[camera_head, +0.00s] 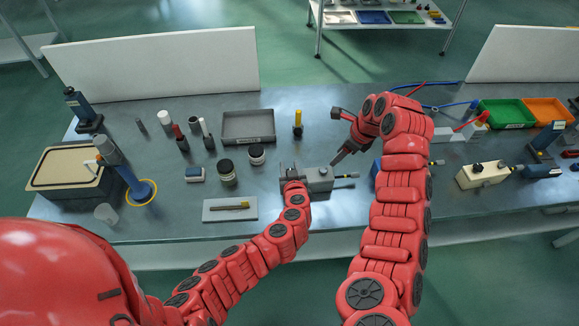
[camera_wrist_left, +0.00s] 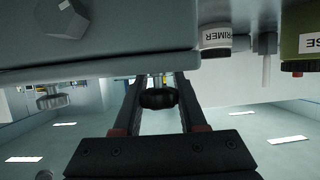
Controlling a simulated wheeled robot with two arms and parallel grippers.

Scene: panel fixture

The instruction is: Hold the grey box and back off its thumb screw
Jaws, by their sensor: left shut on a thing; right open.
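The grey box (camera_head: 320,180) sits on the bench in the middle of the head view. A dark rod with a yellowish end (camera_head: 346,176) sticks out from its right side. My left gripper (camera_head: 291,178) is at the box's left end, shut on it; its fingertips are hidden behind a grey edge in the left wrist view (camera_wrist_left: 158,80). There a round black knob (camera_wrist_left: 157,98) shows between the fingers; I cannot tell whether they touch it. My right gripper (camera_head: 338,136) is open and empty, above and right of the box, apart from it.
Bottles (camera_head: 227,172) and a grey tray (camera_head: 248,128) stand left of the box. A white plate (camera_head: 216,213) with a brass-coloured piece lies in front. A yellow-topped item (camera_head: 298,122) stands behind. A cream box (camera_head: 482,175), green bin (camera_head: 507,113) and orange bin (camera_head: 548,110) are at right.

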